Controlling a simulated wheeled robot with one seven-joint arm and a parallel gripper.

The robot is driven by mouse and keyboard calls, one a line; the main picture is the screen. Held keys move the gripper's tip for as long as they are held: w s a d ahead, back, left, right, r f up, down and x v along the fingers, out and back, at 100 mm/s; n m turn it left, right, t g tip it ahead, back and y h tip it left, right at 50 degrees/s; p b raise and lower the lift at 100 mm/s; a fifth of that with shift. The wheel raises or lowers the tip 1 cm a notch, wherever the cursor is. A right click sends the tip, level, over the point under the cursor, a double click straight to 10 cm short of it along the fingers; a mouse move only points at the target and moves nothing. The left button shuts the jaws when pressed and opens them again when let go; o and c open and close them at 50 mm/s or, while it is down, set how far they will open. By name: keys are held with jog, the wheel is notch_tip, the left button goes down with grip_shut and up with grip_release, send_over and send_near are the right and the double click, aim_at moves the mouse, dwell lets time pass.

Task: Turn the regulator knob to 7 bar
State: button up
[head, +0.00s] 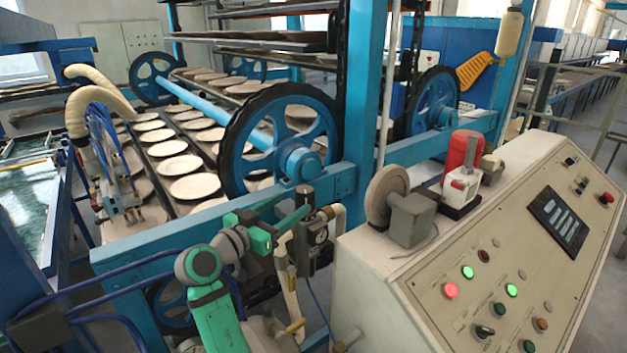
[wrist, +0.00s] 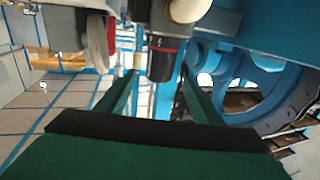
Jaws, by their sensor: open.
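The regulator (head: 318,250) is mounted on the blue machine frame, left of the control panel, with a round gauge (head: 321,236) on its front. Its black cylindrical knob (wrist: 164,60), with red marks near its collar, shows in the wrist view. My gripper (head: 296,213) reaches to the regulator's upper part in the head view. In the wrist view my gripper (wrist: 160,80) is open, with one green finger on each side of the knob. I cannot tell whether either finger touches it. The gauge reading and knob setting are too small to read.
A beige control panel (head: 375,285) with lit buttons stands close on the right. A blue beam (head: 150,240) and a large blue wheel (head: 285,140) lie behind my arm. Pale hoses (head: 285,280) hang below the regulator. Plates (head: 195,187) lie in rows beyond.

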jog(key=x, duration=1.1)
jog(key=shift+c, duration=0.5)
jog(key=c, duration=1)
